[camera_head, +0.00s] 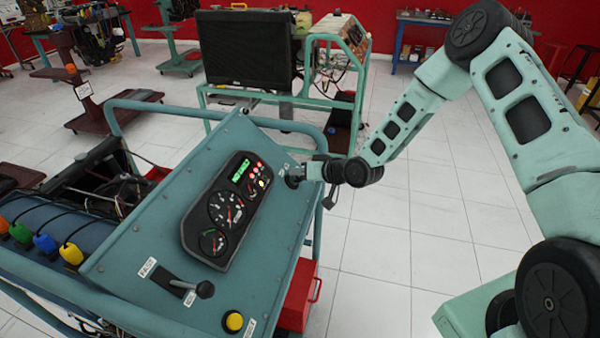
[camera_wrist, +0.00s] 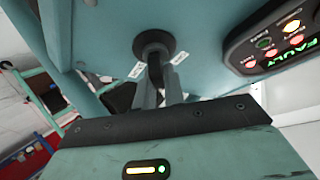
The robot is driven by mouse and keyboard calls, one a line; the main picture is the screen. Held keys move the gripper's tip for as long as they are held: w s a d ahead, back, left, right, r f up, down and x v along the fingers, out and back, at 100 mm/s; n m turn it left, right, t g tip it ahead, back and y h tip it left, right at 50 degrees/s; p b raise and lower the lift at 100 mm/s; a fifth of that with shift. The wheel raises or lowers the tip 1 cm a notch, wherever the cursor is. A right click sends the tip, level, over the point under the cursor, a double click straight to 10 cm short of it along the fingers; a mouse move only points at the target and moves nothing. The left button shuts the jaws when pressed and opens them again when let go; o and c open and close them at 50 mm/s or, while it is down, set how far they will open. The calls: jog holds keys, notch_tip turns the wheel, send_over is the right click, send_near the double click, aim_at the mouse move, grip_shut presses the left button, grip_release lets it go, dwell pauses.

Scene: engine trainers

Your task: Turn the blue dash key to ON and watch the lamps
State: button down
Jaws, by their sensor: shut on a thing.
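The key switch (camera_head: 293,181) is a dark round boss at the upper right of the sloped teal dash panel (camera_head: 150,225). It also shows in the wrist view (camera_wrist: 154,44). My gripper (camera_head: 312,172) is at the switch from the right, and in the wrist view its fingers (camera_wrist: 157,80) are shut on the key just in front of the boss. The key's blue colour and exact angle are hidden. Small white labels flank the switch, too small to read. The lamps (camera_head: 260,172) on the black gauge cluster (camera_head: 228,212) show red and pale lights; the wrist view shows yellow, red and green ones.
A black lever (camera_head: 188,287) and a yellow button (camera_head: 234,321) sit low on the panel. Coloured caps (camera_head: 46,243) line the left. A red box (camera_head: 299,296) is below the panel's right edge. Open tiled floor lies to the right.

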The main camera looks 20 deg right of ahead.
jog(key=shift+s+f, duration=0.45)
jog(key=shift+f, duration=0.05)
jog(key=c, duration=1.5)
grip_release()
jog(key=shift+w+r, duration=0.1)
jog(key=shift+r, duration=0.1)
jog(key=b+v, duration=0.2)
jog(key=v, duration=1.5)
jog(key=shift+d+r, duration=0.1)
jog(key=shift+r, duration=0.15)
